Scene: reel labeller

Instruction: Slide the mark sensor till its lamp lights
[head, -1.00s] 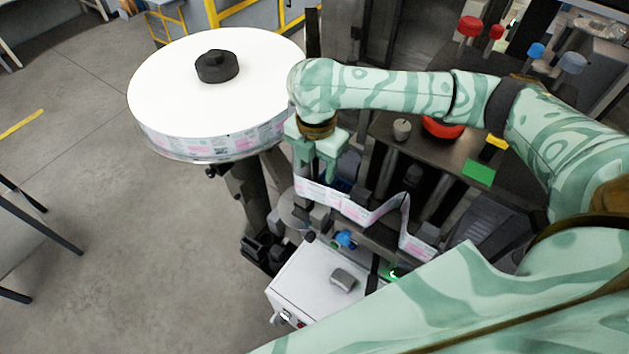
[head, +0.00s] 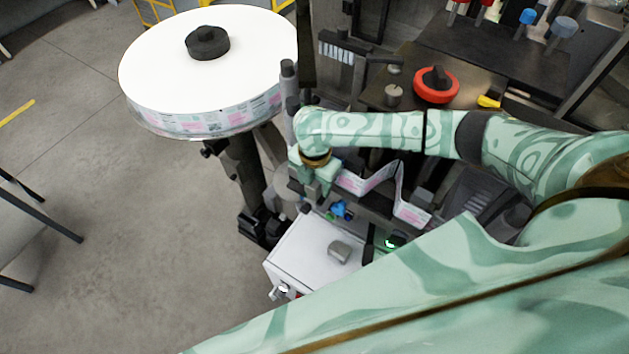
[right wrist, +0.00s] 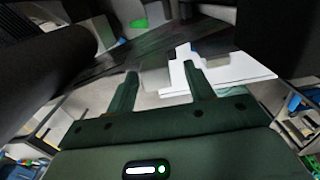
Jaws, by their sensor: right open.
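My right gripper (head: 316,193) is open, its fingers pointing down beside the label web (head: 372,180). I cannot tell for sure which fitting is the mark sensor. My left gripper is out of view.
A big white label reel (head: 160,70) stands at upper left. The white box (head: 305,262) with a grey knob lies just below the gripper. A red-ringed black knob (head: 436,85) sits on the machine top. Open floor (head: 130,260) lies to the left.

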